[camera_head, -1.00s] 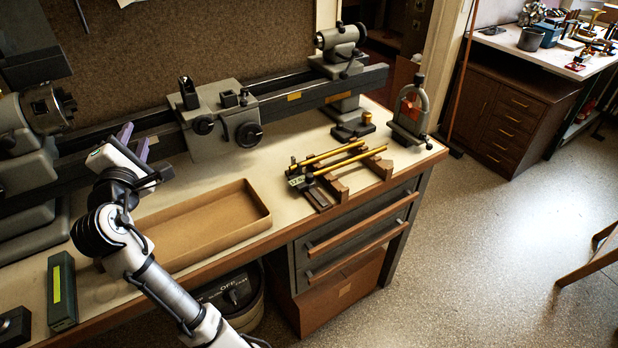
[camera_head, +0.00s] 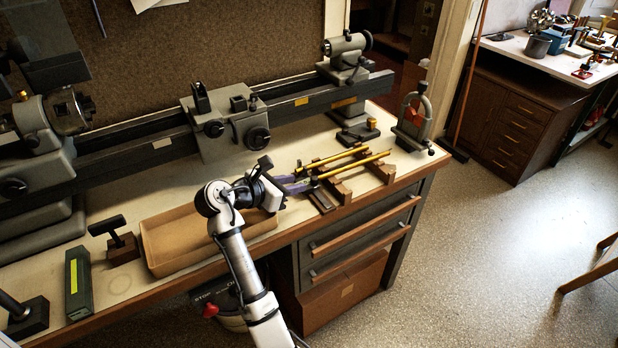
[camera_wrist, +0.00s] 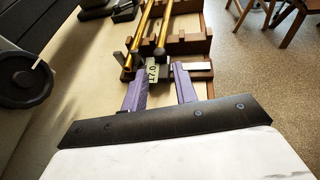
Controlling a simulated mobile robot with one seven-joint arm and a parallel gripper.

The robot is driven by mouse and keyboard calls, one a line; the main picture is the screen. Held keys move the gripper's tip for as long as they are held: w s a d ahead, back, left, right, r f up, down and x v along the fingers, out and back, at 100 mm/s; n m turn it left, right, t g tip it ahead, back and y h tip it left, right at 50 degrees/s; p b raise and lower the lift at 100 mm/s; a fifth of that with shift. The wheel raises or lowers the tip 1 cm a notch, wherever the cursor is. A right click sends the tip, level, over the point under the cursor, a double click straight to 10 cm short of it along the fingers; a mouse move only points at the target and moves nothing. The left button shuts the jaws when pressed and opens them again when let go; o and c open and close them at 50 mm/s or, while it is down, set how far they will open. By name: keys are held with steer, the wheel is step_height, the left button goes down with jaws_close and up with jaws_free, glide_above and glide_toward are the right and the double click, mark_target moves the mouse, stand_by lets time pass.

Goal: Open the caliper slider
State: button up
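The caliper's grey-green display (camera_wrist: 153,72) shows in the wrist view, with dark digits, at the near end of a wooden rack (camera_wrist: 190,45). The rack holds two brass tubes (camera_wrist: 163,25). My gripper (camera_wrist: 159,70) has two purple fingers, spread apart, one to each side of the display. I see gaps between display and fingers; whether the tips touch any part of the caliper I cannot tell. In the head view my gripper (camera_head: 307,183) reaches the rack's left end from the left and hides most of the caliper. The slider's jaws are not clearly visible.
A shallow cardboard tray (camera_head: 165,262) lies left of the rack, beneath my arm. A lathe (camera_head: 225,130) runs along the back of the bench. A clamp-like stand (camera_head: 412,118) is at the right end. The bench's front edge (camera_head: 385,193) is close to the rack.

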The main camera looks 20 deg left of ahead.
mark_target(308, 186)
steer(key=x, duration=0.6)
steer(key=shift+f+p, duration=0.1)
steer(key=shift+p, duration=0.3)
steer(key=shift+c, duration=0.3)
jaws_close()
